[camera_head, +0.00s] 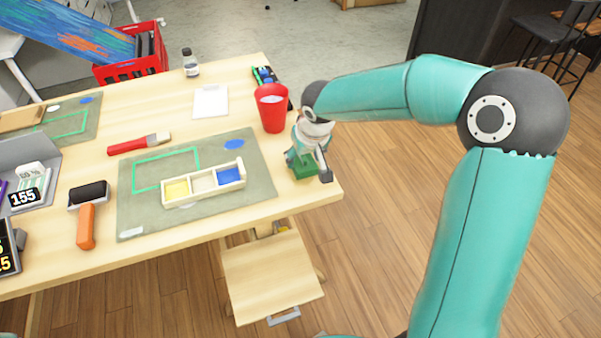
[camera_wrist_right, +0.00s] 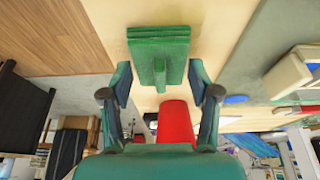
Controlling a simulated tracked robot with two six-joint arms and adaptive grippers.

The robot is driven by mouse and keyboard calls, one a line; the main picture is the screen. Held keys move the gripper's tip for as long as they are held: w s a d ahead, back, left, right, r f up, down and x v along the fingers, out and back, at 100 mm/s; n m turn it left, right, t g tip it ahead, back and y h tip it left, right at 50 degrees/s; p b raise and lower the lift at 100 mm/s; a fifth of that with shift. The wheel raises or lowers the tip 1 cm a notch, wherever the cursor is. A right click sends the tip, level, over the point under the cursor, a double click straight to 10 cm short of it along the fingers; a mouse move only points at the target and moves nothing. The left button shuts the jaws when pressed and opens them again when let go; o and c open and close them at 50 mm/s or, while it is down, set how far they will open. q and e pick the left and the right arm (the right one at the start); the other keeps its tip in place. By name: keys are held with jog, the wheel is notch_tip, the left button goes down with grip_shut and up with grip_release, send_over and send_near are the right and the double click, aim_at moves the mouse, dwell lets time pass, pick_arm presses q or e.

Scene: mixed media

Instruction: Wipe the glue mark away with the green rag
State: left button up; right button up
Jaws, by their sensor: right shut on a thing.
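The green rag (camera_head: 303,167) is a folded green block at the right end of the table. My right gripper (camera_head: 309,163) is shut on it, close to the tabletop. In the right wrist view the rag (camera_wrist_right: 158,42) shows as a layered green pad with a raised tab, between the two fingers (camera_wrist_right: 159,82). I cannot tell whether the rag touches the table. A faint pale patch (camera_head: 186,206) lies on the grey-green mat (camera_head: 150,212) at the tray's front edge; I cannot tell whether it is the glue mark. My left gripper is not in view.
A red cup (camera_head: 271,112) stands just behind my right gripper. A paint tray (camera_head: 203,184) with yellow, white and blue sections sits on the mat. Bare table separates mat and rag.

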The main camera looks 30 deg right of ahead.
aim_at(309, 173)
jog(key=shift+s+a+f+b, duration=0.1)
jog(key=shift+s+a+b, duration=0.1)
jog(key=shift+s+b, duration=0.35)
jog(key=shift+s+a+b, duration=0.15)
jog(key=shift+s+b, duration=0.05)
jog(key=shift+s, duration=0.5)
jog(key=shift+s+a+b, duration=0.2)
jog(key=shift+s+b, duration=0.1)
jog(key=shift+s, duration=0.55)
jog(key=shift+w, duration=0.15)
jog(key=shift+w+d+p, duration=0.25)
jog(key=shift+w+d, duration=0.05)
jog(key=shift+w, duration=0.75)
jog(key=shift+w+d+p, duration=0.25)
jog(key=shift+w, duration=0.75)
jog(key=shift+s, duration=0.1)
jog(key=shift+s+a+f+b, duration=0.1)
jog(key=shift+s+a+b, duration=0.05)
jog(key=shift+s+b, duration=0.35)
jog(key=shift+s+a+f+b, duration=0.15)
jog(key=shift+s+b, duration=0.25)
jog(key=shift+s, duration=0.2)
jog(key=shift+s+a+r+b, duration=0.1)
jog(key=shift+s+a+b, duration=0.1)
jog(key=shift+s, duration=0.35)
jog(key=shift+s+a+r+b, duration=0.1)
jog(key=shift+s+b, duration=0.1)
jog(key=shift+s, duration=0.3)
